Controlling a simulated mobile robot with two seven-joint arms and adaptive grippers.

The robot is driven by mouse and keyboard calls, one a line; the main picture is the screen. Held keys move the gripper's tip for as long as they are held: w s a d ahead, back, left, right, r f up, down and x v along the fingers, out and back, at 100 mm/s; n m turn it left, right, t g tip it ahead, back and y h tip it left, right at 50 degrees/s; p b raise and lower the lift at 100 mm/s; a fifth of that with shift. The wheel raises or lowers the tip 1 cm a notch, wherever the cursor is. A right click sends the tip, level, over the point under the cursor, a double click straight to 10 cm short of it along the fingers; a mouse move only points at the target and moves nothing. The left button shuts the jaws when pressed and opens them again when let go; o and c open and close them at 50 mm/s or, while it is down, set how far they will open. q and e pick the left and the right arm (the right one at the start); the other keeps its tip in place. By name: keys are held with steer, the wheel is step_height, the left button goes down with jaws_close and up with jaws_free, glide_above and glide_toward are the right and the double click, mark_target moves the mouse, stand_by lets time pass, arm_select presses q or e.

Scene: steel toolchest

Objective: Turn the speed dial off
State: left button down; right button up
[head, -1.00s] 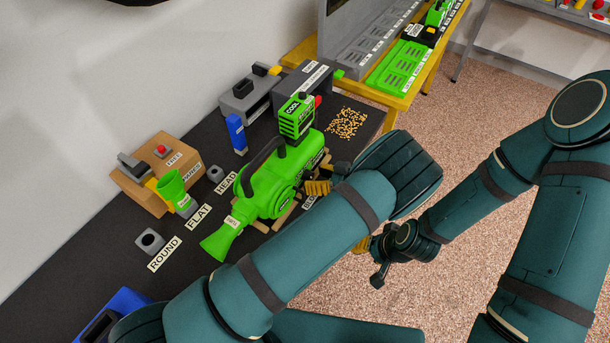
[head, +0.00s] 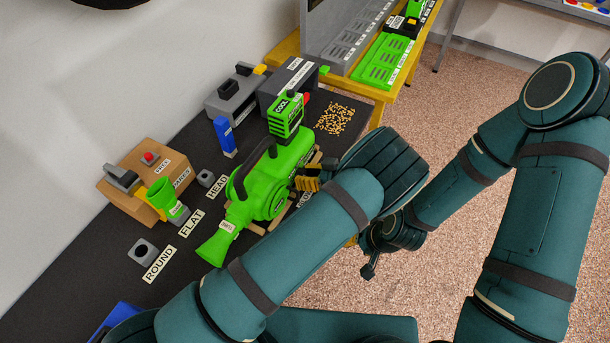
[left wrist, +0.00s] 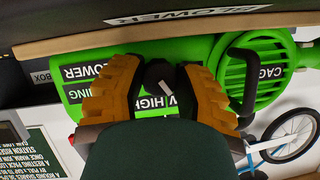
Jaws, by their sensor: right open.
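The green blower (head: 268,185) lies on the dark bench, its nozzle towards the lower left. My left gripper (head: 306,182) reaches its right side with yellow fingers. In the left wrist view, the speed dial (left wrist: 158,76) is a small black knob with a white mark, next to partly covered LOW and HIGH lettering. The fingers of my left gripper (left wrist: 160,88) stand on either side of the dial; I cannot tell whether they press on it. The dial is hidden in the head view. My right gripper (head: 351,241) is open, mostly hidden behind my left arm, away from the blower.
Left of the blower are a brown box (head: 125,205) with a red button, a green funnel-shaped nozzle (head: 163,194) and a blue block (head: 225,137). Grey boxes (head: 237,96) and yellow pellets (head: 335,119) lie behind it. Open floor is on the right.

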stand_by(0.4)
arm_select(q)
steer(key=shift+f+n+t+b, duration=0.1)
steer(key=shift+n+t+b, duration=0.2)
steer(key=shift+n+b, duration=0.35)
steer(key=shift+n+t+h+b, duration=0.5)
steer(key=shift+n+t+b, duration=0.65)
steer(key=shift+n, duration=0.6)
steer(key=shift+a, duration=0.1)
steer(key=c, duration=0.6)
jaws_free()
step_height(320, 180, up, 10)
steer(key=shift+r, duration=0.1)
